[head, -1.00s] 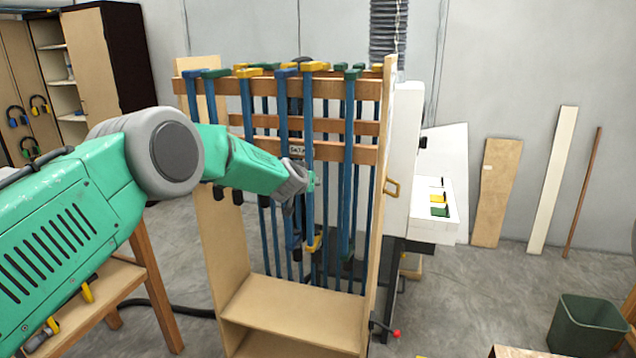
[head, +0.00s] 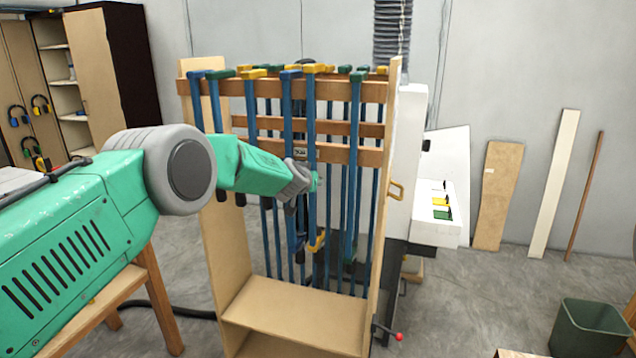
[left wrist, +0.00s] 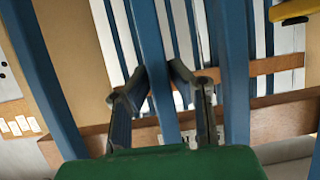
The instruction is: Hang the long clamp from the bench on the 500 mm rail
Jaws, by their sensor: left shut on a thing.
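The long clamp (head: 311,115) has a blue bar and a yellow head, and it stands upright at the front of the wooden rack. Its head is level with the top front rail (head: 265,87); I cannot tell whether it rests on it. My left gripper (head: 313,182) is shut on the bar below the lower front rail (head: 335,153). In the left wrist view the fingers (left wrist: 158,70) close around the blue bar (left wrist: 147,35). A small label (head: 300,152) on the lower front rail is too small to read. My right gripper is not in view.
Other blue-barred clamps (head: 354,150) hang close on both sides, with green, yellow and blue heads. The rack's side panels (head: 225,250) flank them, and its bottom shelf (head: 295,305) is bare. A white machine (head: 435,205) stands to the right.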

